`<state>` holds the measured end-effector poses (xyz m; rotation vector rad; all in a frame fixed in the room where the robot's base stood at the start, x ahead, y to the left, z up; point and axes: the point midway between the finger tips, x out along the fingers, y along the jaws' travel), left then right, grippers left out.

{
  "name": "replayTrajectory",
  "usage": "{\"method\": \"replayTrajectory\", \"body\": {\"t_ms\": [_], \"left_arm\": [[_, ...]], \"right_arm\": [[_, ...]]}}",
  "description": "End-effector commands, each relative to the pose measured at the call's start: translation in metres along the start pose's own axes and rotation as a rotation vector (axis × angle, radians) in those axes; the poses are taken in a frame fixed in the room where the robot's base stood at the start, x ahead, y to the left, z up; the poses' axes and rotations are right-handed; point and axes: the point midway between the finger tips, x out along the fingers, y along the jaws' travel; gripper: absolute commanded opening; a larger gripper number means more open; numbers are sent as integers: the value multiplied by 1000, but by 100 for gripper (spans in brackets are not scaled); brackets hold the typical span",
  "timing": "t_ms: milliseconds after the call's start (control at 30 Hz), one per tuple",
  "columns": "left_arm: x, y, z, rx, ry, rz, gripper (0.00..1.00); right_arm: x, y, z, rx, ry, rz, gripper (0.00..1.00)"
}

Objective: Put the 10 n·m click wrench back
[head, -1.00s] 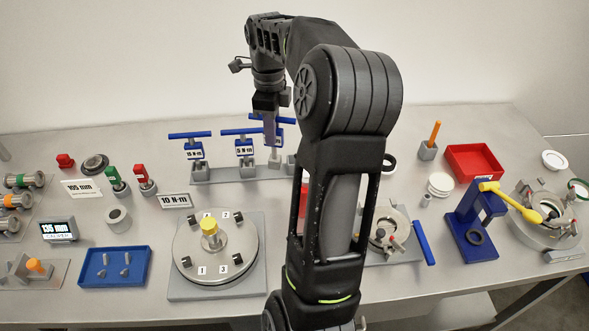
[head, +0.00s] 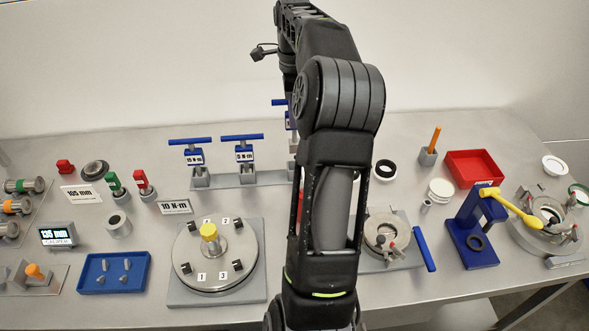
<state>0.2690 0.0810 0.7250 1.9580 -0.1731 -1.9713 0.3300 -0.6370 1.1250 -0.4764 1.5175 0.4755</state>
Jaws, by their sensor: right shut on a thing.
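The click wrench (head: 291,119) with a blue T-handle is behind my right arm, at the right part of the grey wrench rack (head: 228,182). Only the left part of its handle and a sliver of its label show, and the label cannot be read. It sits higher than the two wrenches beside it. My right gripper (head: 291,97) is shut on it and mostly hidden by my arm. The wrench's lower end and its relation to the rack are hard to make out. My left gripper is not in view.
A 15 N·m wrench (head: 194,157) and a 5 N·m wrench (head: 244,157) stand upright in the rack to the left. A 10 N·m sign (head: 174,207) lies in front. A round plate fixture (head: 215,265) stands nearer. A red tray (head: 474,167) is at right.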

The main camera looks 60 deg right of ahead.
Motion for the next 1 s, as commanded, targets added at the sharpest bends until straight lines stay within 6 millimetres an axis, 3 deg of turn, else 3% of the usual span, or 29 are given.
{"method": "replayTrajectory", "body": {"t_ms": [167,200,333,767,1000], "left_arm": [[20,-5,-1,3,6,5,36],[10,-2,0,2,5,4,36],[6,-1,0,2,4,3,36],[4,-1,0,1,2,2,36],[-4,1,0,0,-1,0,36]], "right_arm": [[32,1,-1,2,0,2,0],[32,1,-1,2,1,5,0],[52,1,0,2,1,3,0],[63,0,0,2,1,1,0],[93,1,0,2,0,3,0]]}}
